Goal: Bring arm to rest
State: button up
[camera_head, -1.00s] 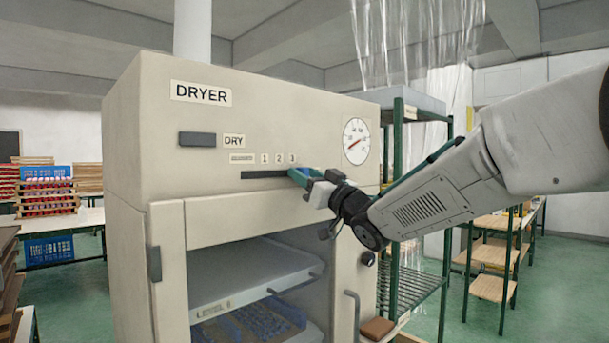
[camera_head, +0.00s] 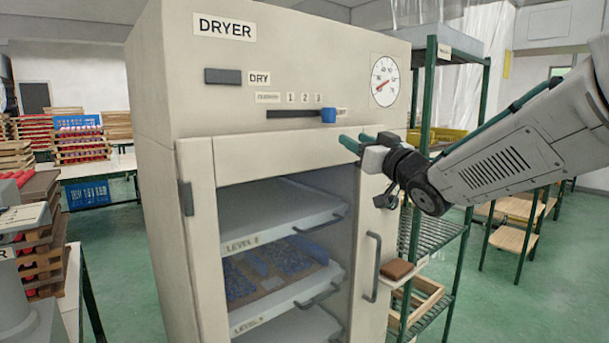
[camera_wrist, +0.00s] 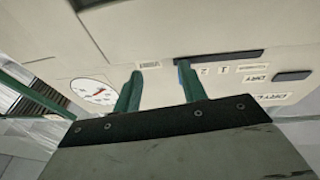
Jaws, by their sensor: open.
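My gripper (camera_head: 357,141) is open and empty in the head view. Its green fingers point left at the dryer front, just below and right of the blue slider knob (camera_head: 328,115). The knob sits near the right end of its dark slot, apart from the fingers. In the wrist view both fingers of my gripper (camera_wrist: 160,85) show with a gap between them. The cream dryer (camera_head: 300,60) stands upright in front of me. In the wrist view its panel appears upside down, with the dial (camera_wrist: 93,91) to the left.
Inside the dryer are shelves (camera_head: 280,222), one bearing blue pieces. A dial (camera_head: 385,80), a door handle (camera_head: 372,265) and a brown block (camera_head: 397,270) are at the right. A green rack (camera_head: 462,215) stands beside the dryer. Stacked trays (camera_head: 40,235) are at the left.

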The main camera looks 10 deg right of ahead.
jog(key=s+d+f+m+g+h, duration=0.2)
jog(key=s+d+f+g+h, duration=0.25)
jog(key=f, duration=0.35)
jog(key=s+d+f+m+g+h, duration=0.3)
jog(key=d+f+h, duration=0.2)
jog(key=f, duration=0.4)
jog(key=s+a+f+g, duration=0.1)
jog(key=s+f+g, duration=0.1)
jog(key=s, duration=0.8)
jog(key=s+a+f+g, duration=0.1)
jog(key=s+g, duration=0.3)
jog(key=s, duration=0.6)
jog(key=s+a+f+g, duration=0.1)
jog(key=s+g, duration=0.3)
jog(key=s, duration=0.7)
jog(key=shift+f+y, duration=0.35)
jog(key=shift+f, duration=0.5)
